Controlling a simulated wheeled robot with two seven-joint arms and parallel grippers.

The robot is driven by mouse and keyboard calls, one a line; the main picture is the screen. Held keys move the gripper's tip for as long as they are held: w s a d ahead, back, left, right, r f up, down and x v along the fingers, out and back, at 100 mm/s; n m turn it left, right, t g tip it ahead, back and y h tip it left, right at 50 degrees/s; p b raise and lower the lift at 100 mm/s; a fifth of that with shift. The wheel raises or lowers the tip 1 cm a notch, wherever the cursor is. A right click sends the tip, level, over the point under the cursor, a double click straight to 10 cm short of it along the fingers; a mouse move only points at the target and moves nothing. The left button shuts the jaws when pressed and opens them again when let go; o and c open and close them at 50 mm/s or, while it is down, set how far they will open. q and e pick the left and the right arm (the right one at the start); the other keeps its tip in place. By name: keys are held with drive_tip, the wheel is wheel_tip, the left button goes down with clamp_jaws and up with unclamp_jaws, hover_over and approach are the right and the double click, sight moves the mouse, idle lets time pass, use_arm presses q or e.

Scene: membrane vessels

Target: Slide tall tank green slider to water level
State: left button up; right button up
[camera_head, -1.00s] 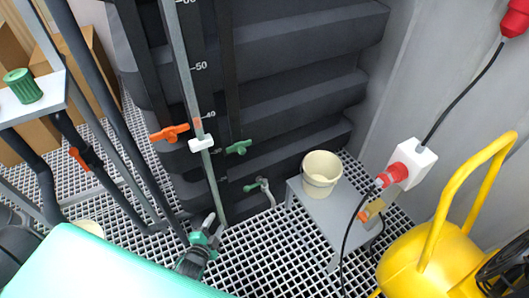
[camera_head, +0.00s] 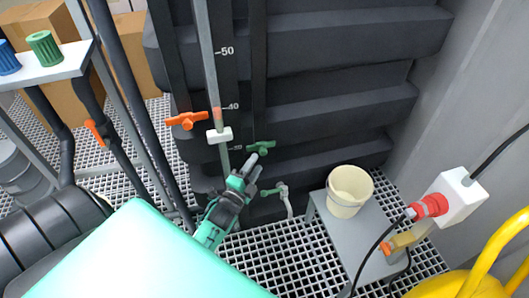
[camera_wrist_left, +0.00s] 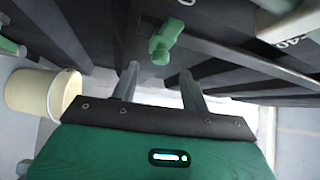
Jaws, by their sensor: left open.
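The tall dark grey tank (camera_head: 320,65) carries a numbered scale and a vertical gauge tube (camera_head: 208,60). A white slider block (camera_head: 219,136) sits on the tube just below the 40 mark, with an orange-red marker (camera_head: 217,113) above it. A green handle (camera_head: 262,148) is on a dark vertical pipe right of the gauge; in the left wrist view a green handle (camera_wrist_left: 163,42) lies ahead between the fingers. My left gripper (camera_head: 254,167) is open and empty, its fingertips just below the green handle. Contact cannot be told. My right gripper is out of view.
An orange handle (camera_head: 187,120) is left of the gauge, and a green tap (camera_head: 282,190) is low on the tank. A cream bucket (camera_head: 349,190) stands on a grey bench (camera_head: 373,225). A white box with a red plug (camera_head: 453,199) and a yellow machine (camera_head: 475,284) are right.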

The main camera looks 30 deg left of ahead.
sight(262, 154)
use_arm(q)
drive_tip(key=w, duration=0.4)
drive_tip(key=w+r, duration=0.1)
drive_tip(key=w, duration=0.1)
drive_tip(key=shift+w+a, duration=0.3)
drive_tip(key=shift+a, duration=0.05)
clamp_jaws()
